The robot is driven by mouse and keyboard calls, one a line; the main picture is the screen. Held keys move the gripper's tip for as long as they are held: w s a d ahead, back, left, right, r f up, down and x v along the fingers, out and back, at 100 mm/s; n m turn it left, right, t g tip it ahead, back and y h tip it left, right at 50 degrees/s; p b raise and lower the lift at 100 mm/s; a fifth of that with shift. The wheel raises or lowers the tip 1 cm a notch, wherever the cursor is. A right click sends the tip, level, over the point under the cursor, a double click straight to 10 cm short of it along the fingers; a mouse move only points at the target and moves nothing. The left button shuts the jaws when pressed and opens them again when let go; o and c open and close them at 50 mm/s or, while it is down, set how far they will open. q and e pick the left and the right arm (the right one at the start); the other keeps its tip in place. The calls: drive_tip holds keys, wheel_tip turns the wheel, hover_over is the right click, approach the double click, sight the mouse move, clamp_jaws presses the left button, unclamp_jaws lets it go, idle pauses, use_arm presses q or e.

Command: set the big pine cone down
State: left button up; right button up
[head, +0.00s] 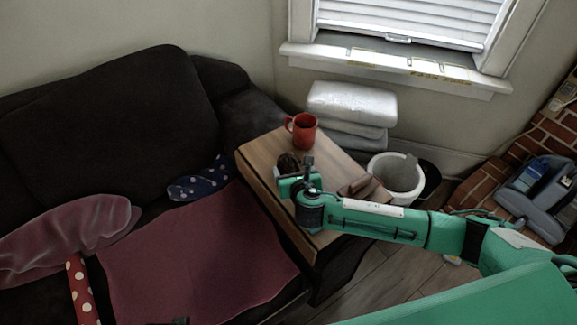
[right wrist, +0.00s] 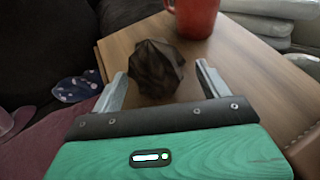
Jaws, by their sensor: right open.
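The big pine cone (head: 286,162) is a dark brown lump on the wooden side table (head: 262,150), partly hidden behind my right gripper (head: 291,178) in the head view. In the right wrist view the pine cone (right wrist: 155,66) lies between the two spread fingers of my right gripper (right wrist: 161,72). The gripper is open, with a gap showing beside the cone at least on the right. The cone appears to rest on the table top (right wrist: 240,60). My left gripper is not in view.
A red mug (head: 303,131) stands just behind the cone on the table. A brown object (head: 362,187) lies near the table's right edge. A white bin (head: 396,177) stands on the floor to the right. The dark sofa (head: 110,120) is on the left.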

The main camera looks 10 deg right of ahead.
sight(288, 164)
drive_tip(key=x, duration=0.4)
drive_tip(key=shift+w+a+f+b, duration=0.15)
drive_tip(key=shift+a+f+b, duration=0.15)
drive_tip(key=shift+f+b, duration=0.1)
drive_tip(key=shift+w+f, duration=0.15)
drive_tip(key=shift+w, duration=0.25)
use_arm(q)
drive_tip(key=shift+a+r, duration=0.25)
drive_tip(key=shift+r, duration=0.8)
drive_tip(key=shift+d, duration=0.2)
use_arm(e)
drive_tip(key=c, duration=1.1)
